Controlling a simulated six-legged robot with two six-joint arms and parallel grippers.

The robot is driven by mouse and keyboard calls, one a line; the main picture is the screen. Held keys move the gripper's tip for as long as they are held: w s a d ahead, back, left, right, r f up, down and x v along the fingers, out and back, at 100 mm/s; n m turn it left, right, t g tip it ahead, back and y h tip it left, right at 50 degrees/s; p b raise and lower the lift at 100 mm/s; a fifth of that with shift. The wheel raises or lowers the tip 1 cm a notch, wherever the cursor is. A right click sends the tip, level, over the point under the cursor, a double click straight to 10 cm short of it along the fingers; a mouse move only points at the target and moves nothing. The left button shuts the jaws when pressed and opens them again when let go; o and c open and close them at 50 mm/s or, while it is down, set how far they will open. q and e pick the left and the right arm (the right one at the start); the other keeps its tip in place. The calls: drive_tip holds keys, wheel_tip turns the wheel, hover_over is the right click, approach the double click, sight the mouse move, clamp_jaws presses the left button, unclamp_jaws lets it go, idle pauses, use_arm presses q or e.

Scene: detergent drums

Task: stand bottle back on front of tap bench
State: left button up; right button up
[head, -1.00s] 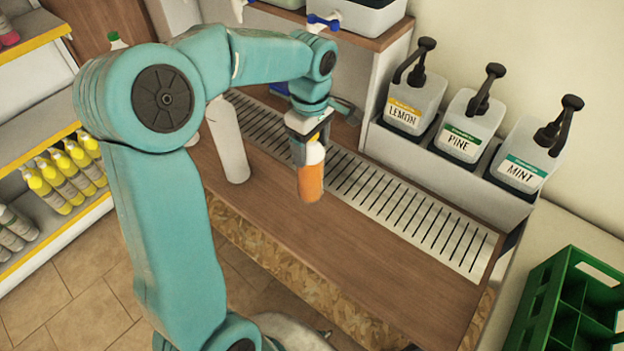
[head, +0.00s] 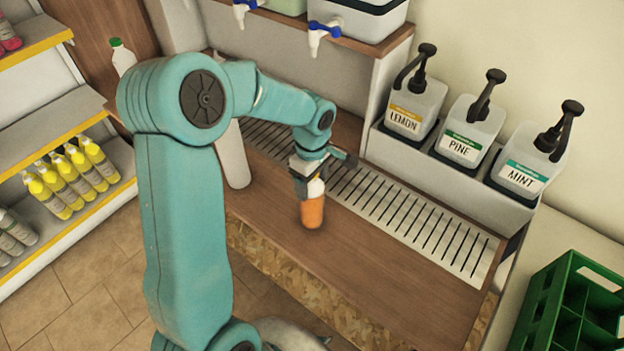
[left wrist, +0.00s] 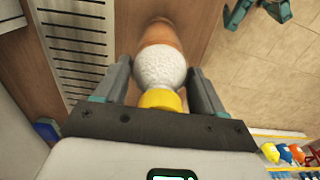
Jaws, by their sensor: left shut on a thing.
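The bottle (head: 312,211) has an orange lower part and a white upper part. It is upright at the front part of the wooden tap bench (head: 400,273); I cannot tell whether its base touches the wood. My left gripper (head: 308,181) is shut on it from above. In the left wrist view the bottle's white shoulder (left wrist: 160,68) and yellow cap (left wrist: 160,99) sit between the two fingers of my left gripper (left wrist: 166,90).
A slotted drain grate (head: 420,222) runs behind the bottle. A white bottle (head: 235,158) stands to the left. Pump jugs of lemon (head: 408,116), pine (head: 465,138) and mint (head: 522,170) stand at the back right. A green crate (head: 570,310) is at the lower right. The bench's right front is clear.

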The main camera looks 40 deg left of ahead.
use_arm(q)
drive_tip(key=o, duration=1.3)
drive_tip(key=shift+f, duration=0.1)
wheel_tip(320, 180, up, 12)
drive_tip(key=shift+r, duration=0.2)
